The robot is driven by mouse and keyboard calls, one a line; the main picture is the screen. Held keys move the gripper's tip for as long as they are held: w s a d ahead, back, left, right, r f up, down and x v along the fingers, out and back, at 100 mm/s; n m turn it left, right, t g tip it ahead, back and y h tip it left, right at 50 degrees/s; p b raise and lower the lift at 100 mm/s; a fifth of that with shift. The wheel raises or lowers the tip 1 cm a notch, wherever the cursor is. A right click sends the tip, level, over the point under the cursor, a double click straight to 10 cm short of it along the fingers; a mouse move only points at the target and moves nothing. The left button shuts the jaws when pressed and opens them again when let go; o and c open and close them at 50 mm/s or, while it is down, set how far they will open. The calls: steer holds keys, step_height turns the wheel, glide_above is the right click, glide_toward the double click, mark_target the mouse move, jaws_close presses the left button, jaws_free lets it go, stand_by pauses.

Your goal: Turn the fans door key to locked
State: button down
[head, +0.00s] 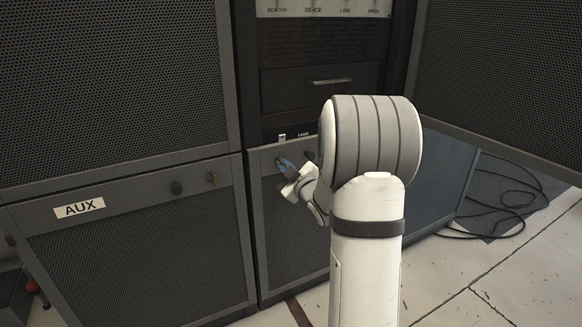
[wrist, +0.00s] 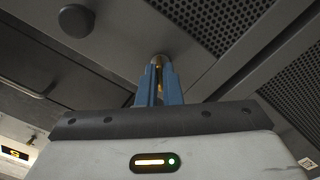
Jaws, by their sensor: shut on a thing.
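My gripper (head: 284,163) is at the upper left of the low middle door (head: 292,230), right of the AUX door. No label reading FANS is visible, and my arm covers part of this door. In the wrist view, the blue fingers of my gripper (wrist: 159,85) are shut on a brass key (wrist: 158,61). The key sits in a round lock on the dark door frame. In the head view the fingers hide the key. Its exact turn angle is hard to tell.
The AUX door (head: 130,258) on the left has its own brass key (head: 212,180) and a dark knob (head: 176,188). A dark round knob (wrist: 76,20) is near my gripper in the wrist view. A mesh door (head: 505,75) stands out at the right. Black cables (head: 510,205) lie on the floor.

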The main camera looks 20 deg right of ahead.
steer(key=shift+a+r+m+p, duration=0.1)
steer(key=shift+m+p, duration=0.45)
steer(key=shift+m, duration=1.4)
steer(key=shift+a+r+m+p, duration=0.1)
steer(key=shift+m+p, duration=0.4)
steer(key=shift+m, duration=1.45)
steer(key=shift+d+m, duration=0.1)
steer(key=shift+m, duration=0.2)
steer(key=c, duration=1.6)
jaws_free()
steer(key=shift+f, duration=0.1)
steer(key=shift+s, duration=0.1)
steer(key=s+p, duration=0.1)
steer(key=s, duration=0.6)
steer(key=shift+s+d+p, duration=0.15)
steer(key=shift+s+p, duration=0.2)
steer(key=shift+p, duration=0.05)
